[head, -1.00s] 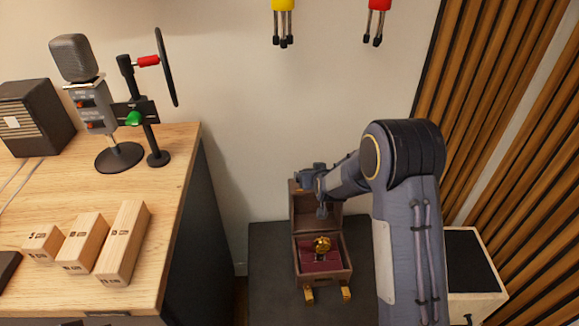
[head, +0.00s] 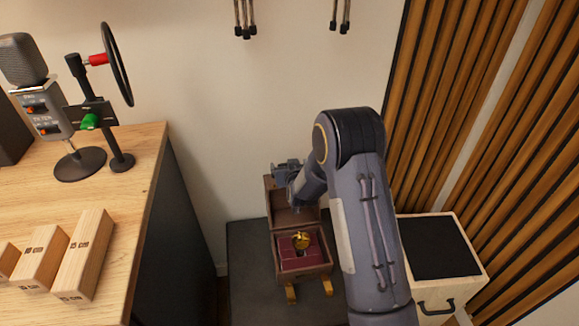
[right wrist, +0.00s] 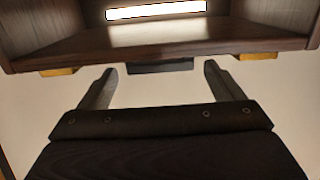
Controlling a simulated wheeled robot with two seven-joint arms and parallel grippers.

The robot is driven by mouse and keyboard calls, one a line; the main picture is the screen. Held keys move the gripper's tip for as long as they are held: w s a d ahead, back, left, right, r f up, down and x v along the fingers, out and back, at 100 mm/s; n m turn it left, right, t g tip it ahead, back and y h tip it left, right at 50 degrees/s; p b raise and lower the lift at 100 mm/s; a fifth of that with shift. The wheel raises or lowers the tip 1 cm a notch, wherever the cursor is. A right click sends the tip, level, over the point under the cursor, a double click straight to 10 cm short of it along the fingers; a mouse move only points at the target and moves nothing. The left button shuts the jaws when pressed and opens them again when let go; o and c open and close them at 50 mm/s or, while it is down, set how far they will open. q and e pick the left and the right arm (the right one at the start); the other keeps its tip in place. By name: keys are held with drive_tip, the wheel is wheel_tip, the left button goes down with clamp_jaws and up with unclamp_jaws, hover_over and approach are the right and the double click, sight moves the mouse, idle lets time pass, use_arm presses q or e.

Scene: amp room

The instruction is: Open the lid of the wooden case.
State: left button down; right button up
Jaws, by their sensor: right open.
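The wooden case (head: 322,268) stands on a dark low surface by the wall. Its lid (head: 279,198) is raised, standing tilted back behind the box. Inside lie a dark red lining (head: 290,262) and a gold object (head: 301,240). My right gripper (head: 288,172) is at the lid's upper edge, and my forearm hides the lid's right part. A brown wooden part of the case (right wrist: 200,42) is just beyond the fingertips. Contact cannot be told. My left gripper is not in view.
A wooden desk (head: 135,165) at the left holds a microphone (head: 30,65), a stand with a black ring (head: 117,65) and wooden blocks (head: 85,255). A drawer cabinet (head: 440,255) stands right of my arm. Slatted panels (head: 480,100) cover the right wall.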

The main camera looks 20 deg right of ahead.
drive_tip(key=c, duration=1.4)
drive_tip(key=s+b, duration=0.1)
drive_tip(key=b, duration=0.1)
drive_tip(key=s+t+b, duration=0.1)
drive_tip(key=s+r+t+b, duration=0.1)
drive_tip(key=b, duration=0.1)
drive_tip(key=shift+a+b, duration=0.35)
drive_tip(key=shift+a, duration=0.05)
drive_tip(key=shift+s+r+b, duration=0.25)
drive_tip(key=shift+r+b, duration=0.05)
drive_tip(key=shift+s+a+r+h, duration=0.1)
drive_tip(key=shift+s+r+h, duration=0.05)
drive_tip(key=shift+r+h, duration=0.15)
